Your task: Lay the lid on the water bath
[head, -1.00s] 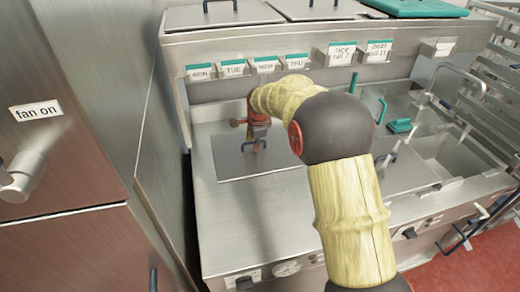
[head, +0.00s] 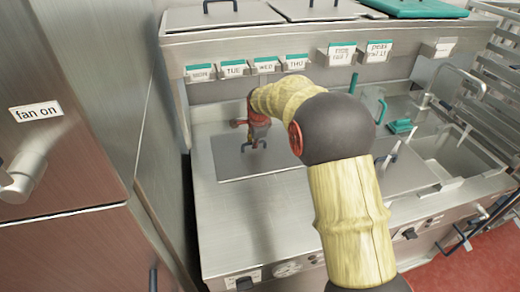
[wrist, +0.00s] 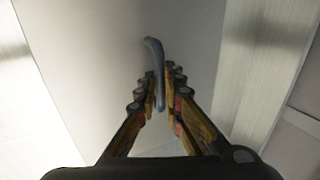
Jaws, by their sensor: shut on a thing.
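The lid (head: 232,158) is a flat grey metal sheet with a dark bowed handle (head: 254,147), lying level at the left of the steel worktop. My gripper (head: 257,138), red in the head view, points down over the handle. In the wrist view, my gripper (wrist: 159,78) has its two fingers on either side of the blue-grey handle (wrist: 154,52), closed on it. The lid's pale surface (wrist: 100,55) fills the middle of that view. The water bath's opening is not visible; I cannot tell whether the lid rests on it or hangs just above.
A shelf with day labels (head: 232,68) runs behind the lid, with covered pans (head: 225,14) on top. Another metal cover (head: 405,175) and an open basin (head: 462,160) are at the right. A tall steel cabinet (head: 65,150) stands close on the left. The front worktop (head: 250,220) is clear.

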